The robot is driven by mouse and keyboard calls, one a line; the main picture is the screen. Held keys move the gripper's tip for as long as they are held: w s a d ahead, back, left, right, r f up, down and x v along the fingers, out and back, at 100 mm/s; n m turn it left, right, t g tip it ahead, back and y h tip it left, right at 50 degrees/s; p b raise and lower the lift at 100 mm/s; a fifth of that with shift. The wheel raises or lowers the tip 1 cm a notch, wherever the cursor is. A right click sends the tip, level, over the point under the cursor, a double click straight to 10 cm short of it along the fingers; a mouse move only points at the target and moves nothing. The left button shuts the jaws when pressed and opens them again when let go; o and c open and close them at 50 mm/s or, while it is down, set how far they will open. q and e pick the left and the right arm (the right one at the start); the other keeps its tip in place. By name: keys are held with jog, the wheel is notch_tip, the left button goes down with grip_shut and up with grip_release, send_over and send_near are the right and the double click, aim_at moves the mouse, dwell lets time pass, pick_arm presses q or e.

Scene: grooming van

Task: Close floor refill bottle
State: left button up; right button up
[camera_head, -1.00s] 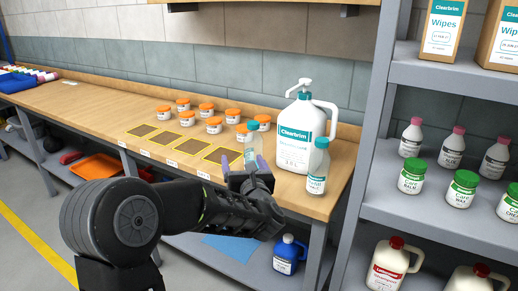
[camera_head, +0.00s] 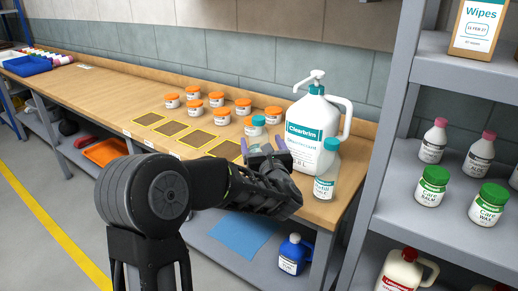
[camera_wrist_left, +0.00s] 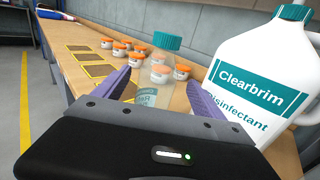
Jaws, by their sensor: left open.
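Two clear bottles with teal caps stand on the wooden bench. One, the rear bottle (camera_head: 257,127), is partly hidden behind my left gripper (camera_head: 262,148). The other, the front bottle (camera_head: 325,172), has a label reading "Refill" and stands right of the gripper, in front of the big jug. In the left wrist view a teal-capped clear bottle (camera_wrist_left: 157,92) shows upright beyond and between the purple fingers. The left gripper (camera_wrist_left: 160,80) is open, with nothing held. I cannot tell whether either cap is fully tightened. My right gripper is out of view.
A large white Clearbrim jug (camera_head: 310,130) with a pump stands close to the right of the gripper. Several orange-lidded jars (camera_head: 216,99) stand behind the outlined dark squares (camera_head: 173,128). A grey shelf (camera_head: 420,195) bounds the right. A blue jug (camera_head: 292,255) sits below.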

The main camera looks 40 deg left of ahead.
pick_arm(q)
jog(key=shift+w+a, duration=0.4)
jog(key=shift+a, duration=0.05)
jog(key=shift+w+a, duration=0.15)
jog(key=shift+a, duration=0.05)
jog(key=shift+p+x, duration=1)
jog(key=shift+x, duration=1.3)
jog(key=shift+f, duration=0.1)
